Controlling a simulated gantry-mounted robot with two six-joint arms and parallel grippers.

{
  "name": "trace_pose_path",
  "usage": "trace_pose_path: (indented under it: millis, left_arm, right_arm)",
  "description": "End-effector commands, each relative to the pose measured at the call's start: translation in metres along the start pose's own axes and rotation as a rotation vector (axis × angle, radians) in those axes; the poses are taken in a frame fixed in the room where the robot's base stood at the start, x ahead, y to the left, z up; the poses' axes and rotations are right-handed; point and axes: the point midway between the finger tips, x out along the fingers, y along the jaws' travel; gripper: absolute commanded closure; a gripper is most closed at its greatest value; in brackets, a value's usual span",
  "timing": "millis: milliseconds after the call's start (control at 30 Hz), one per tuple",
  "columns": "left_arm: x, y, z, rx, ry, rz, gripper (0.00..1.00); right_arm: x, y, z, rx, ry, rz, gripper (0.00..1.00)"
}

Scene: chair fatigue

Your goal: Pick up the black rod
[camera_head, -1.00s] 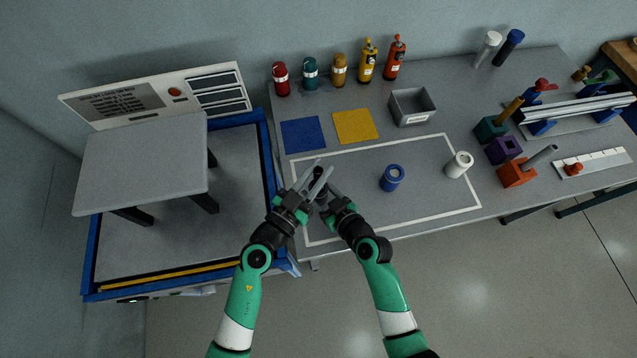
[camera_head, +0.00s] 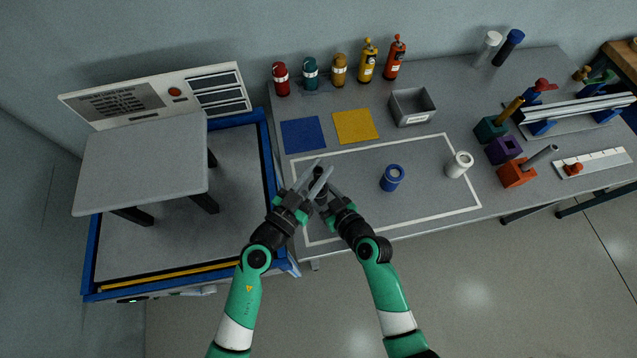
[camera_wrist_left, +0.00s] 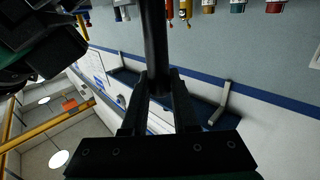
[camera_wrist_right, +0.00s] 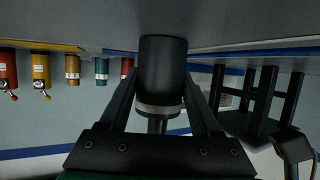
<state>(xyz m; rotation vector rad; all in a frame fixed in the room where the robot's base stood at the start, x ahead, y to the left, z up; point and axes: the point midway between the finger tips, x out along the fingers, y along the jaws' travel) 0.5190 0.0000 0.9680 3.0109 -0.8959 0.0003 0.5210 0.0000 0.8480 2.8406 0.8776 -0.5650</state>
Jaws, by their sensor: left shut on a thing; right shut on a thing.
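My left gripper (camera_head: 313,182) and my right gripper (camera_head: 328,192) are close together above the left part of the white-outlined area. In the left wrist view, the left gripper (camera_wrist_left: 158,88) is shut on a black rod (camera_wrist_left: 155,38), which runs up out of the picture. In the right wrist view, the right gripper (camera_wrist_right: 160,95) is shut on a thick black cylinder (camera_wrist_right: 163,68) with a silver band. A thinner dark shaft (camera_wrist_right: 157,126) shows at its banded end. In the head view, the fingers partly hide these dark parts; whether they are one piece cannot be told.
A blue cylinder (camera_head: 392,178) and a white cylinder (camera_head: 459,164) stand right of my grippers. A grey bin (camera_head: 413,107) and several bottles are behind. A stool (camera_head: 142,165) stands on a blue-framed platform at left. Blue and yellow mats lie flat.

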Motion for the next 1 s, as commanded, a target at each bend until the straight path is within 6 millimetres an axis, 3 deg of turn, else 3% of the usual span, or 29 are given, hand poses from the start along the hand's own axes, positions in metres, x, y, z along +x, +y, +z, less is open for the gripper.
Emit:
trace_pose_path:
  millis: [567,767,1000]
  left_arm:
    - [0.0,0.0,-0.005,0.001,0.003,0.001,1.0]
    - [0.0,0.0,-0.03,0.004,0.006,0.0,1.0]
    - [0.0,0.0,-0.083,0.005,0.007,0.0,1.0]
  right_arm:
    - [0.0,0.0,0.0,0.0,0.0,0.0,0.95]
    - [0.0,0.0,0.0,0.0,0.0,0.0,0.95]
    - [0.0,0.0,0.0,0.0,0.0,0.0,0.95]
